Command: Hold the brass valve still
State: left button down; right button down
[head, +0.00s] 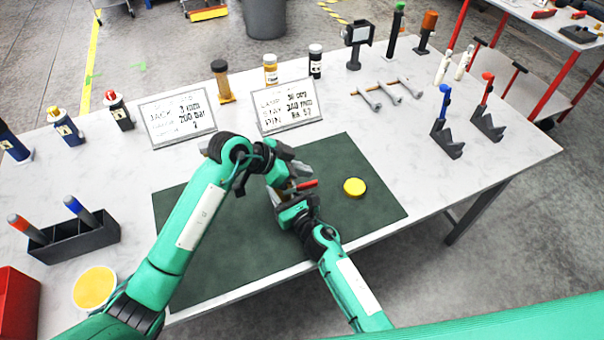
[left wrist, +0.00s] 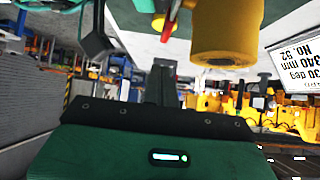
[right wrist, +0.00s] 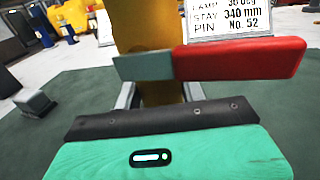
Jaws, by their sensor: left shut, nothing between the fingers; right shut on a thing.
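The brass valve (right wrist: 155,25) stands upright in my right gripper (right wrist: 160,95), whose grey fingers are shut on its body. Its lever has a red grip (right wrist: 245,58) pointing right in the right wrist view. In the head view the red grip (head: 306,185) shows between my two grippers, over the green mat (head: 235,255); much of the valve is hidden there. My right gripper (head: 290,201) is below it in the picture. My left gripper (head: 296,170) is shut and empty, close above. In the left wrist view the valve's yellow body (left wrist: 225,35) is beyond the shut fingers (left wrist: 163,75), apparently apart.
A yellow disc (head: 354,187) lies on the mat to the right. Two sign cards (head: 178,118) (head: 287,105) stand behind the mat, with several bottles beyond. A dark bin (head: 75,240) and a yellow-filled bowl (head: 94,288) are at left. Grey stands (head: 447,140) are at right.

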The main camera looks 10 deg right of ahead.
pick_arm(q)
notch_tip(320, 180, up, 2)
jog(key=shift+r, duration=0.1)
jog(key=v, duration=1)
jog(key=shift+d+r, duration=0.2)
pick_arm(e)
jog(key=c, duration=0.7)
grip_release()
jog(key=shift+c, duration=0.2)
